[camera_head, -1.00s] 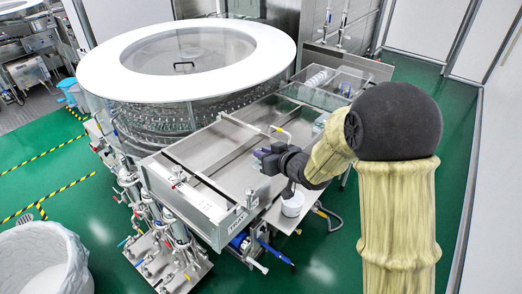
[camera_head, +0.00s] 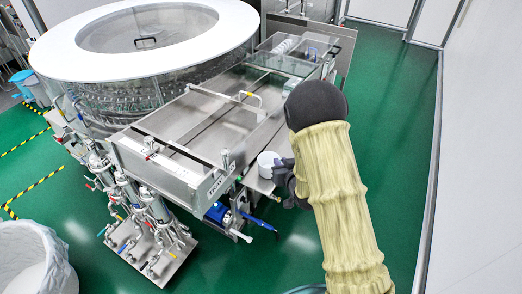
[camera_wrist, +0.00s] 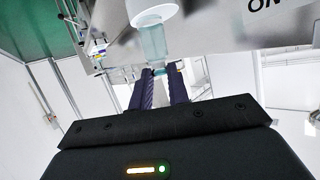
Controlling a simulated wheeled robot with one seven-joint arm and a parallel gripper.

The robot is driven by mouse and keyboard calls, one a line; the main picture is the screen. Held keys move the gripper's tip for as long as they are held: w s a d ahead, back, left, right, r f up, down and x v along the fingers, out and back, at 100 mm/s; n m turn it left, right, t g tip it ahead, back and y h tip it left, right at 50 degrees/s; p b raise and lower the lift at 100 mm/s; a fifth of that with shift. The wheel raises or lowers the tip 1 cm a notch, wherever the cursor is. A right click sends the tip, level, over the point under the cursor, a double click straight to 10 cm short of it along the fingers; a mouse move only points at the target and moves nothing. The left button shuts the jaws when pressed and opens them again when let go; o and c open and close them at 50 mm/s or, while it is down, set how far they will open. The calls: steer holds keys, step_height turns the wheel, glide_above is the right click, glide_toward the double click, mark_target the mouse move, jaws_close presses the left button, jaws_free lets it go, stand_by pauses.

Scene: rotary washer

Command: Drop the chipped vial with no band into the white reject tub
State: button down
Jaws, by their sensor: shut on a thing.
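My gripper (camera_wrist: 161,78) is shut on a clear, pale-blue vial (camera_wrist: 153,44) in the wrist view. The vial points away from the fingers. No band shows on it, and I cannot make out a chip. The white reject tub (camera_head: 268,164) stands on a small side shelf at the machine's right front. It also shows in the wrist view (camera_wrist: 152,11), just beyond the vial's far end; I cannot tell whether they touch. In the head view my gripper (camera_head: 281,172) is dark and close beside the tub's right side, and the vial cannot be made out.
The steel infeed tray (camera_head: 205,125) of the washer lies left of the tub, with a raised front wall (camera_head: 192,182). The round washer (camera_head: 150,85) stands behind. A blue motor (camera_head: 217,212) sits below the shelf. Green floor (camera_head: 390,150) to the right is clear.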

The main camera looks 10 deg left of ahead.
steer(key=s+d+f+m+h+b, duration=0.1)
steer(key=s+d+f+m+h, duration=0.1)
steer(key=d+f, duration=0.4)
steer(key=s+d+f+m+t+h+b, duration=0.1)
steer(key=s+d+f+m+h+b, duration=0.1)
steer(key=d+f, duration=0.4)
steer(key=d+m+h, duration=0.1)
steer(key=d, duration=0.3)
steer(key=shift+s+d+f+h, duration=0.25)
steer(key=shift+f+h, duration=0.05)
steer(key=shift+f, duration=0.05)
